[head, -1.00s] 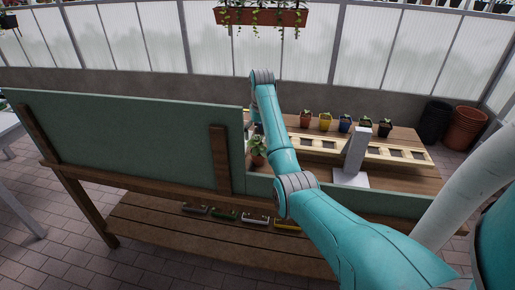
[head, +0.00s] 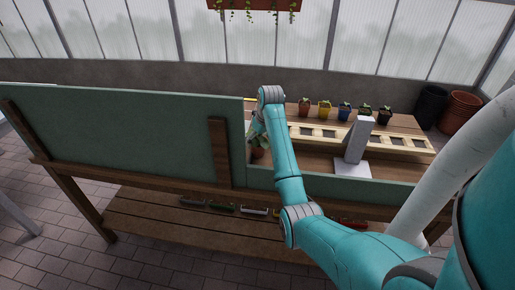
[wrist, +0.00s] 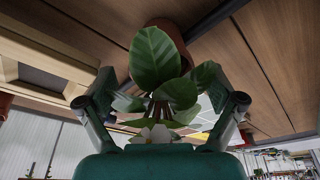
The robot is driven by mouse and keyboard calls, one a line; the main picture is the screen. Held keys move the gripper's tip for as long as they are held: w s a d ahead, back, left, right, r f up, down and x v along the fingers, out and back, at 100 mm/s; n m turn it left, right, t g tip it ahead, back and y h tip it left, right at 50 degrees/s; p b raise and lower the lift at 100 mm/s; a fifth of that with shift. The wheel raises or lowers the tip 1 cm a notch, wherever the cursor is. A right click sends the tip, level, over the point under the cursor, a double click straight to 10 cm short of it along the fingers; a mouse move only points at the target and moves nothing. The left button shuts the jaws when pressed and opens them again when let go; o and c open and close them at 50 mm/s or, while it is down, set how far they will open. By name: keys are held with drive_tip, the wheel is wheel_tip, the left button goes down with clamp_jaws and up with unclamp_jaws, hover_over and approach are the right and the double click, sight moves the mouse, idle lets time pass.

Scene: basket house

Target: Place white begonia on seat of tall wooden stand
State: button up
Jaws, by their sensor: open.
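The white begonia has broad green leaves (wrist: 155,58) and a white flower (wrist: 155,134) in the wrist view. Its terracotta pot (wrist: 168,32) is partly hidden by the leaves. My gripper (wrist: 162,100) is open, with one finger on each side of the stems and leaves; I cannot tell whether they touch. In the head view the begonia (head: 259,142) stands on the bench behind the green panel, partly hidden by my arm and gripper. I cannot make out a tall wooden stand in these views.
A green back panel (head: 120,135) edges the bench on the near side. A pale slotted wooden rack (head: 320,133), a grey upright device (head: 358,140) and several small potted plants (head: 344,112) are on the bench. Dark and brown bins (head: 458,110) stand at the right.

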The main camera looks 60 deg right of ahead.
drive_tip(key=shift+x, duration=2.55)
drive_tip(key=c, duration=1.3)
drive_tip(key=shift+w, duration=0.1)
drive_tip(key=shift+c, duration=0.7)
drive_tip(key=shift+r, duration=0.1)
